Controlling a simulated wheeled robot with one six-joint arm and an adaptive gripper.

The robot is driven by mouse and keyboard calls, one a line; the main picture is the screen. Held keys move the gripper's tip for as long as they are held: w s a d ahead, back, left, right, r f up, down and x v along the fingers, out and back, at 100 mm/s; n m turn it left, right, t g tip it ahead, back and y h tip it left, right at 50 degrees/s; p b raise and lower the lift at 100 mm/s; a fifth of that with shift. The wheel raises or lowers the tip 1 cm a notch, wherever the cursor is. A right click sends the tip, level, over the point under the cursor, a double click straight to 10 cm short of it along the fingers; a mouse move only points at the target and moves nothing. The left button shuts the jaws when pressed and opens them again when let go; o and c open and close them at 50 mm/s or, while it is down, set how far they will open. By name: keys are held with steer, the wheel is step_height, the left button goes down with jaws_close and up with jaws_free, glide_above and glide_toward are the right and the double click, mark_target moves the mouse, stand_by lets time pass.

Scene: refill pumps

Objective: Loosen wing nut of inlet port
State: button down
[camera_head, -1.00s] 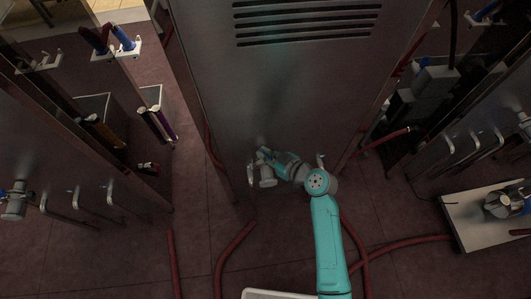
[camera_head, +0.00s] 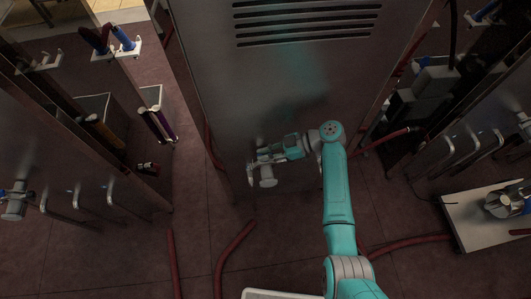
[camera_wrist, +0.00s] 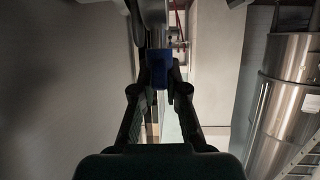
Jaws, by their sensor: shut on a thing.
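A small blue part, which looks like the wing nut (camera_wrist: 161,74), sits between the fingertips of my gripper (camera_wrist: 160,83) in the wrist view. My gripper is shut on it. A grey pipe (camera_wrist: 154,18), which looks like part of the inlet port, runs just above the blue part. In the head view my gripper (camera_head: 262,158) is low at the front of the grey cabinet, beside a short grey cylindrical fitting (camera_head: 267,182). The wing nut is too small and too covered to make out in that view.
The grey cabinet (camera_head: 285,85) stands close before my arm. Red hoses (camera_head: 232,250) lie on the floor. Cabinets with bent pipes (camera_head: 460,150) stand on both sides. A pale platform (camera_head: 480,235) is at right. A steel tank (camera_wrist: 290,95) shows at right in the wrist view.

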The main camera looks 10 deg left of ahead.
steer(key=shift+s+f+n+g, duration=0.1)
steer(key=shift+f+n+g, duration=0.1)
steer(key=shift+n+g, duration=0.3)
steer(key=c, duration=1.2)
jaws_free()
steer(key=shift+d+r, duration=0.1)
steer(key=shift+r, duration=0.05)
steer(key=shift+w+d+r, duration=0.15)
steer(key=shift+w+d, duration=0.1)
steer(key=shift+d, duration=0.1)
steer(key=v, duration=1.1)
steer(key=shift+r, duration=0.15)
